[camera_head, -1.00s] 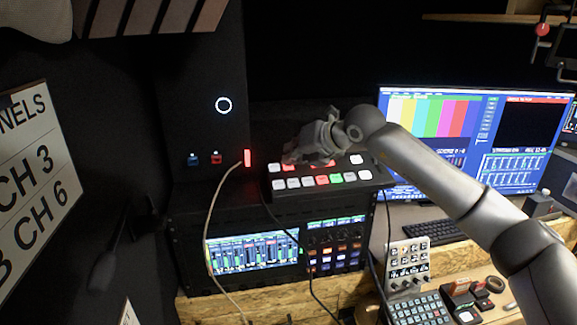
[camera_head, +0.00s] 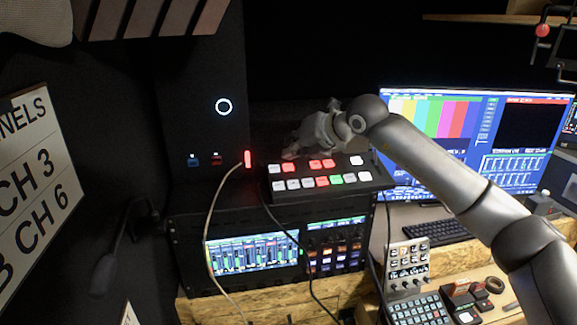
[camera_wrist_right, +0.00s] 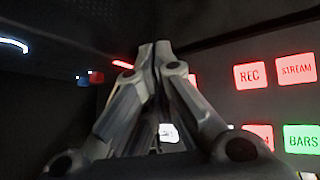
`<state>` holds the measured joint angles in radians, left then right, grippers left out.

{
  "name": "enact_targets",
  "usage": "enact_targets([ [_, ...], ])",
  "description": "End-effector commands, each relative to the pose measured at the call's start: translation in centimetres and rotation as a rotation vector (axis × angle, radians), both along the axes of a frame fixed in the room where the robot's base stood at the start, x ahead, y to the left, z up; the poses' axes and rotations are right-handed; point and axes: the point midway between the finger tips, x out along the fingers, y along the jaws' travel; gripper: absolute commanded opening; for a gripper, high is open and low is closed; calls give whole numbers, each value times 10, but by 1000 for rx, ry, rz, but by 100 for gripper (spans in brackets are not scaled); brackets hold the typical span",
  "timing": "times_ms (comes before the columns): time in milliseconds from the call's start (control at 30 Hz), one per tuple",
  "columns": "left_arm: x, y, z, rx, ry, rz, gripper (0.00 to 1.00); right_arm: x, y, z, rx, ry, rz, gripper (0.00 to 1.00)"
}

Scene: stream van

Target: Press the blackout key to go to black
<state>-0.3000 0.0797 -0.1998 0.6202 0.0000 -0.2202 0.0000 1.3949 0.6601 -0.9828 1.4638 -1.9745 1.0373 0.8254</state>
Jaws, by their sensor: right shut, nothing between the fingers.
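The switcher panel (camera_head: 325,192) stands on the rack with two rows of lit keys. Its upper row has white and red keys; its lower row has white keys, one red and one green. In the right wrist view, REC (camera_wrist_right: 249,75), STREAM (camera_wrist_right: 295,69) and the green BARS key (camera_wrist_right: 302,138) are readable. No blackout label can be read, so I cannot tell which key it is. My right gripper (camera_head: 290,154) is shut and empty, by the upper row's left part. In the right wrist view its fingers partly hide a white key (camera_wrist_right: 169,133). My left gripper is not in view.
A dark tower with a white ring light (camera_head: 223,107) stands left of the panel. A pale cable (camera_head: 219,196) hangs in front of the rack display (camera_head: 252,252). At right are a monitor (camera_head: 440,120), a keyboard (camera_head: 436,232) and a keypad (camera_head: 418,308).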

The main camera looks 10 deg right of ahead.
Motion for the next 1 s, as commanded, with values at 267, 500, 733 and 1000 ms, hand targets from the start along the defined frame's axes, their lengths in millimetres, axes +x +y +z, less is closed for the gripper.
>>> enact_targets([
  [267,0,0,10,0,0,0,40,-7,0,29,0,-2,1,0],
  [500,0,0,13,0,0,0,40,-11,0,42,0,0,0,0],
  [733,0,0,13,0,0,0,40,-10,0,42,0,0,0,0],
  [1000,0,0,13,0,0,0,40,-10,0,42,0,0,0,0],
])
